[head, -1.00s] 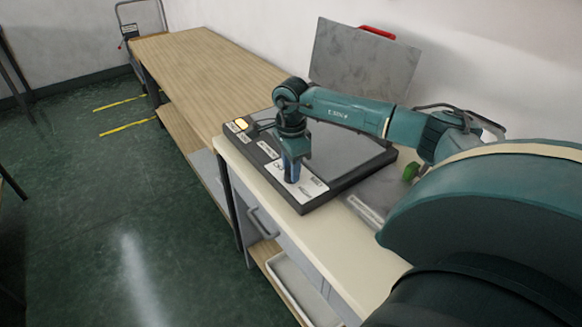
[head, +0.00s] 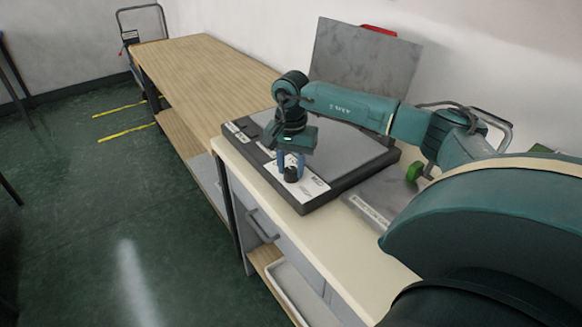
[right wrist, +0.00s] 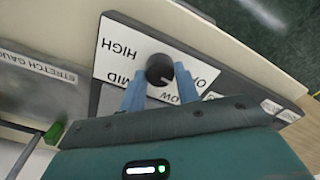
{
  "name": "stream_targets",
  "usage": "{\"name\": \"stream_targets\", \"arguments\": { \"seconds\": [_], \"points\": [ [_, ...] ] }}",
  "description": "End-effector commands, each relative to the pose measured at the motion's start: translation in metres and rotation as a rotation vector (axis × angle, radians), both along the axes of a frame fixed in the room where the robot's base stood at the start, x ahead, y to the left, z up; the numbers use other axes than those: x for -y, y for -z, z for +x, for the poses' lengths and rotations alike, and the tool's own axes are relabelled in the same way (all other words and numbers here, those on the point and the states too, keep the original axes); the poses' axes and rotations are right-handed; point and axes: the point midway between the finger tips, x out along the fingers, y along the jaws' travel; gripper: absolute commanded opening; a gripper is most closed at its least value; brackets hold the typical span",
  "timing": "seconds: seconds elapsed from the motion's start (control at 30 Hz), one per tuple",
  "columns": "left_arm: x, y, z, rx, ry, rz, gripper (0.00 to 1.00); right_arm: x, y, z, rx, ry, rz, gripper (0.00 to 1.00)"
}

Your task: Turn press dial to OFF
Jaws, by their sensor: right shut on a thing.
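The press (head: 345,185) is a flat black-edged unit with a grey top on the cream counter. Its black round dial (head: 291,174) is on a white label at the front corner; it also shows in the right wrist view (right wrist: 159,69). The label reads HIGH, MID, LOW and a partly covered OFF. The dial's white mark points to the lower right there, roughly toward LOW. My right gripper (head: 290,164) has its blue fingers (right wrist: 160,78) at the dial's sides, shut on it. My left gripper is not in view.
A grey upright panel (head: 362,65) stands behind the press. A grey plate labelled STRETCH GAUGE (right wrist: 38,85) lies beside it, with a green knob (head: 414,171) near. The wooden bench (head: 200,75) beyond is clear. A cart (head: 140,25) stands at the far end.

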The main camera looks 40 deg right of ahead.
Motion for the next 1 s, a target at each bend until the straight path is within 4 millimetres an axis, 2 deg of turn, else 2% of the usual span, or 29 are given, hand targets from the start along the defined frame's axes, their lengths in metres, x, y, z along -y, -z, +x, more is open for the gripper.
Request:
{"name": "stream_targets", "arguments": {
  "seconds": [0.3,0.83,0.87,1.0],
  "points": [
    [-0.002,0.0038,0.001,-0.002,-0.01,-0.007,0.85,0.0003,-0.0009,0.0004,0.002,-0.118,0.0,0.09],
    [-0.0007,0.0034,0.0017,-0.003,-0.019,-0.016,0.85,0.0003,-0.0014,0.0005,0.003,-0.142,-0.001,0.09],
    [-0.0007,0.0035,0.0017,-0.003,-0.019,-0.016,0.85,0.0004,-0.0014,0.0006,0.003,-0.142,-0.001,0.33],
    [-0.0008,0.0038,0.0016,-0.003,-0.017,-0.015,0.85,0.0002,-0.0011,0.0005,0.003,-0.141,-0.001,0.45]
  ]
}}
